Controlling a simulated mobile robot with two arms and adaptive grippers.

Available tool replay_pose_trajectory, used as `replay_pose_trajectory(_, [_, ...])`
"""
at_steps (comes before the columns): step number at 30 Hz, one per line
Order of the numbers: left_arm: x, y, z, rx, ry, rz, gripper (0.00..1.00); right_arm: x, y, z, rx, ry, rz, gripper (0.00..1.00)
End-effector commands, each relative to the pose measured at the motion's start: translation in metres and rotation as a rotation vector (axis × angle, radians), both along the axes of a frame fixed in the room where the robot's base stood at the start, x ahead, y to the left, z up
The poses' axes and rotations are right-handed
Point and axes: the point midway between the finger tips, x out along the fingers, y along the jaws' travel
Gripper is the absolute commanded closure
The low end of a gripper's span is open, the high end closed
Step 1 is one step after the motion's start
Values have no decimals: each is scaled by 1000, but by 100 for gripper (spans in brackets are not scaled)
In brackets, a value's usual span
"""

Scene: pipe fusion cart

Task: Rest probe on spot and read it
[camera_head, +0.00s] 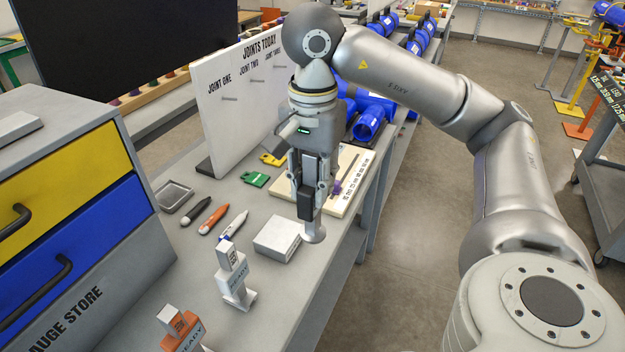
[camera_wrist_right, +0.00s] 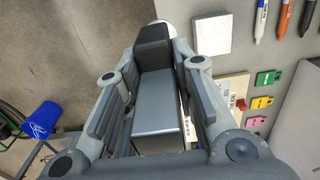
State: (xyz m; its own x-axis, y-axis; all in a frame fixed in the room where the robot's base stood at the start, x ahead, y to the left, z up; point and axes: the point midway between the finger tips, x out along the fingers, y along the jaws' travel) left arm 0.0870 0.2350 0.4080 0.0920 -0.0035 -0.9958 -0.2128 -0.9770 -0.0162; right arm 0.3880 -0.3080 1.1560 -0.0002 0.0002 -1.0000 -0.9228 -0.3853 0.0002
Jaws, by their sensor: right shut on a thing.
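My right gripper (camera_head: 308,190) points down over the right edge of the grey bench, shut on a dark, blocky probe. In the right wrist view, the black and grey probe (camera_wrist_right: 155,85) sits between the two fingers. A pale round foot (camera_head: 313,234) shows at its lower end, just right of a light grey block (camera_head: 278,238). I cannot tell whether the foot touches anything. No marked spot can be made out beneath it, and the probe's reading is not visible. My left gripper is out of view.
Markers (camera_head: 213,220), a small tray (camera_head: 173,197) and READY stands (camera_head: 233,275) (camera_head: 183,329) are on the bench (camera_head: 285,290). A JOINTS TODAY board (camera_head: 232,110) stands behind, and a labelled board (camera_head: 352,172) lies beyond the gripper. The gauge store (camera_head: 80,245) is at left.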

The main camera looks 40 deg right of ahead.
Motion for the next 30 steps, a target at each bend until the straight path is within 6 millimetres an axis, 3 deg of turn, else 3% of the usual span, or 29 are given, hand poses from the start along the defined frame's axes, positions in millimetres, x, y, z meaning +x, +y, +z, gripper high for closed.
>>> replay_pose_trajectory(5, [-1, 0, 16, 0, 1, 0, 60, 15, 1, 8, 11, -4, -1, 96])
replay_pose_trajectory(11, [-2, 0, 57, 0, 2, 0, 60, 64, 1, 16, 32, -16, -1, 96])
replay_pose_trajectory(18, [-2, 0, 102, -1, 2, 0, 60, 116, -7, -1, 25, -13, -5, 96])
replay_pose_trajectory(24, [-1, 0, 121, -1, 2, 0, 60, 135, -14, -21, 7, -4, -4, 96])
replay_pose_trajectory(30, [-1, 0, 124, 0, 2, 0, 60, 140, -17, -30, -1, -2, -3, 96])
